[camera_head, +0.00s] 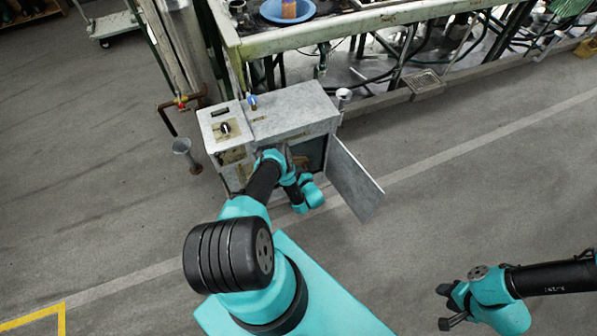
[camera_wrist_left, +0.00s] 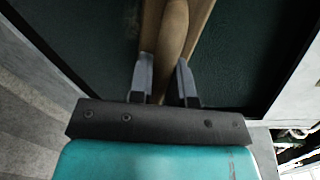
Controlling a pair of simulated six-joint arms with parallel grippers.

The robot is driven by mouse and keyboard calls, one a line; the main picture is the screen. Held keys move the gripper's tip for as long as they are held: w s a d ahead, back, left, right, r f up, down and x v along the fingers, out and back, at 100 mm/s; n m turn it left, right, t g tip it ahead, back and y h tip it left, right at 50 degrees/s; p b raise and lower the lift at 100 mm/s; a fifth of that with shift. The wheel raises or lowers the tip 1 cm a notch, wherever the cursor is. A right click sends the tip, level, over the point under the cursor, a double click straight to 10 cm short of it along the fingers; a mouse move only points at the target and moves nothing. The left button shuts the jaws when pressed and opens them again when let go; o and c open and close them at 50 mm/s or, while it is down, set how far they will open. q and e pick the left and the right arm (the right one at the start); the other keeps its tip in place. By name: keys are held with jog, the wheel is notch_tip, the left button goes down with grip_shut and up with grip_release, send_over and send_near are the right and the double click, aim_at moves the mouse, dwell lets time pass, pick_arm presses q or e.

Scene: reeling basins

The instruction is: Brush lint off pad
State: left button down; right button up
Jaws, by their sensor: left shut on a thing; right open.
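In the left wrist view, my left gripper (camera_wrist_left: 164,76) is shut on a tan wooden piece (camera_wrist_left: 174,32), which looks like the brush's handle. Its bristles cannot be made out. A dark green flat surface (camera_wrist_left: 235,50), probably the pad, lies behind the wood on both sides. In the head view this dark surface (camera_head: 314,150) shows in the open side of a grey cabinet, and my left arm reaches there, hiding most of it and the left fingers. Lint cannot be made out. My right gripper (camera_head: 443,307) is open and empty above the floor at lower right.
The grey metal cabinet (camera_head: 296,108) has its door (camera_head: 353,180) swung open to the right. A long basin bench (camera_head: 340,30) with a blue bowl (camera_head: 284,12) stands behind it. Floor at right is clear.

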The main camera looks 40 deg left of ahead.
pick_arm(q)
jog(key=shift+s+a, duration=0.25)
jog(key=shift+s, duration=0.35)
jog(key=shift+s+a, duration=0.25)
jog(key=shift+s, duration=0.35)
jog(key=s, duration=0.1)
jog(key=s+a, duration=0.1)
jog(key=shift+s+a, duration=0.3)
jog(key=shift+s, duration=0.05)
jog(key=shift+r, duration=0.2)
jog(key=shift+r, duration=1.15)
